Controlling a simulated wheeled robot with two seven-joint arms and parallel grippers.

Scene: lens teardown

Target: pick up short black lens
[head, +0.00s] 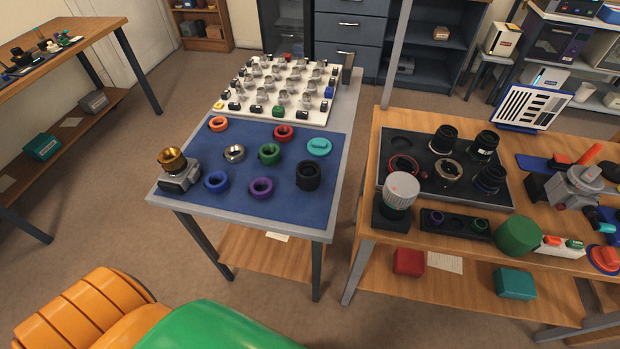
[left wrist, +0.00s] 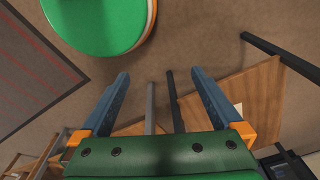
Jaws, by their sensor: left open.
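A short black lens or ring (head: 308,177) sits at the right edge of the blue mat (head: 215,143) on the narrow grey table. Several other black lenses, such as one black lens (head: 444,140) and another black lens (head: 489,178), stand in the dark tray (head: 460,199) on the wooden table to the right. I cannot tell for certain which one the task names. My left gripper (left wrist: 160,73) shows in the left wrist view, its blue fingers apart with nothing between them. It points toward the floor and table legs; no lens shows there. My right gripper is not in view.
Coloured rings, including a green ring (head: 269,154) and a purple ring (head: 261,188), surround the black one. A camera with a gold lens (head: 172,160) stands at the mat's left. A white board (head: 238,97) with several pieces lies behind. A gap separates the two tables.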

